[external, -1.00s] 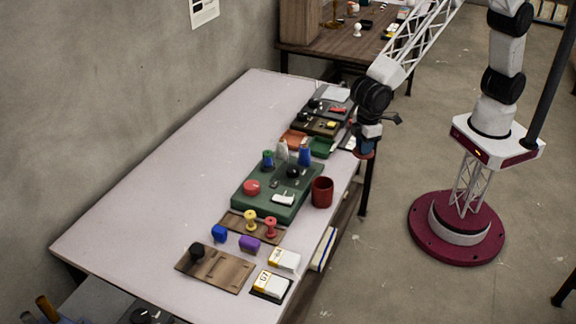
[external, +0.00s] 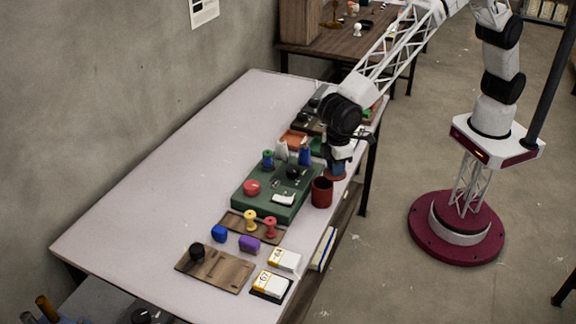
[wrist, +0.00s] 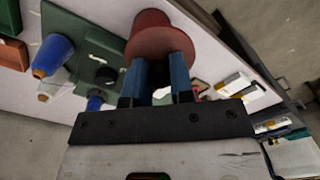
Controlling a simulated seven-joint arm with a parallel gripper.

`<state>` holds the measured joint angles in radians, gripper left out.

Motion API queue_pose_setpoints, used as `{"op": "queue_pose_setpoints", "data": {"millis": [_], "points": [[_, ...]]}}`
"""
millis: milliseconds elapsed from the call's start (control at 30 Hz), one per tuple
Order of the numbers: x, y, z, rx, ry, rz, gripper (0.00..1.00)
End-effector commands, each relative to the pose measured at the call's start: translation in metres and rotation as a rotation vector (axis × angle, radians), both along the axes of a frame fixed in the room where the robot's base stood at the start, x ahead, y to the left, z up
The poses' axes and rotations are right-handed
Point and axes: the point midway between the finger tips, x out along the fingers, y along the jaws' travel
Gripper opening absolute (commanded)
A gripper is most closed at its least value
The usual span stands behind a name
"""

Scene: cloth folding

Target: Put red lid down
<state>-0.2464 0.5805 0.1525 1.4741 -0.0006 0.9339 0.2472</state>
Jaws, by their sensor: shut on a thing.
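My gripper (external: 337,165) is shut on the red lid (external: 335,175), a flat round disc just beyond my fingertips. The lid hangs above the right edge of the long table, slightly up and to the right of the dark red cup (external: 322,192). In the wrist view, the lid (wrist: 160,42) sits at the tips of my two blue fingers (wrist: 159,72). The cup (wrist: 150,17) shows just behind it, partly hidden by the lid. I cannot tell whether the lid touches the cup.
A green board (external: 250,205) with a red knob (external: 252,187) lies left of the cup. Blue and white bottle-like pieces (external: 305,155) stand close to my gripper. White-and-yellow boxes (external: 284,259) lie toward the front. The table's left side (external: 160,190) is clear.

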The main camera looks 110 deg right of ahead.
Motion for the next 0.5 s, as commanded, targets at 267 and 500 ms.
{"op": "queue_pose_setpoints", "data": {"millis": [267,500], "points": [[0.041,0.020,-0.008,0.000,0.000,0.000,0.00],[0.071,0.036,-0.014,0.000,0.000,0.001,0.00]]}}
